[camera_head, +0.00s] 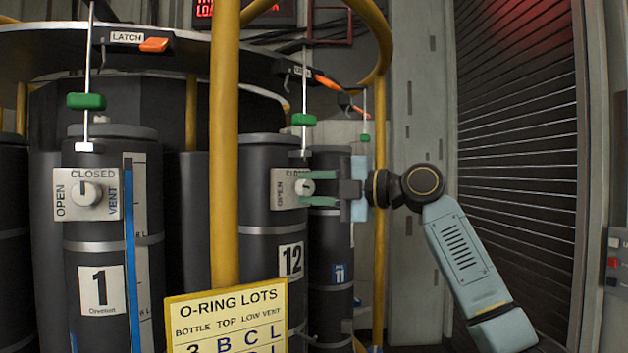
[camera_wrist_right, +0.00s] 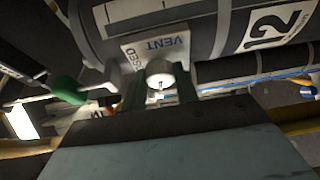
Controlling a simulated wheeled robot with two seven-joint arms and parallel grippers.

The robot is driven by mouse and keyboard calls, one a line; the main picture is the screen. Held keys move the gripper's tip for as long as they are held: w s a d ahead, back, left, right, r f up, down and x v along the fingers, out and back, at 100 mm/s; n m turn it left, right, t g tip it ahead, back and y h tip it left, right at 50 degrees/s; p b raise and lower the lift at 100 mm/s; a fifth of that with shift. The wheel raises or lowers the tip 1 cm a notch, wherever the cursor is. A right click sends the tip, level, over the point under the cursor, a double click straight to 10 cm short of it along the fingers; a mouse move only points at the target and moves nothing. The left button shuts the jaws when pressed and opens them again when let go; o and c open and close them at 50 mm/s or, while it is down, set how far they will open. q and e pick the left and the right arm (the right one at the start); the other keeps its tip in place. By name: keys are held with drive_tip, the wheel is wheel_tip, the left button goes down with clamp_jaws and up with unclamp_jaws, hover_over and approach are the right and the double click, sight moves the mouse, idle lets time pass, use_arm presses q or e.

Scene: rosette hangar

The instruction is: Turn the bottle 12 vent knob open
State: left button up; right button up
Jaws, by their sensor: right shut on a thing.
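Bottle 12 (camera_head: 264,222) is a dark upright cylinder with a white "12" label. Its pale vent plate (camera_head: 283,189) reads OPEN at the left and CLOSED along the top; the wrist view shows CLOSED and VENT on the plate (camera_wrist_right: 143,48). The round white vent knob (camera_head: 304,187) also shows in the right wrist view (camera_wrist_right: 160,72). My right gripper (camera_head: 318,188) comes in from the right, its green fingers shut on the knob, one on either side. The way the knob points is unclear. My left gripper is out of view.
A yellow post (camera_head: 225,140) stands left of bottle 12, with a yellow O-ring lots sign (camera_head: 228,318) low in front. Bottle 1 (camera_head: 112,245) is at left with its own knob (camera_head: 86,194). Bottle 11 (camera_head: 330,250) stands close behind the right gripper.

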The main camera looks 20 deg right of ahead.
drive_tip(key=shift+r+n+g+h+p, duration=0.1)
drive_tip(key=shift+n+g+h+p, duration=0.4)
drive_tip(key=shift+n, duration=0.5)
drive_tip(key=o, duration=1)
drive_tip(key=b+v, duration=0.3)
drive_tip(key=v, duration=1)
drive_tip(key=shift+s+d, duration=0.1)
drive_tip(key=shift+s, duration=0.05)
drive_tip(key=shift+f, duration=0.25)
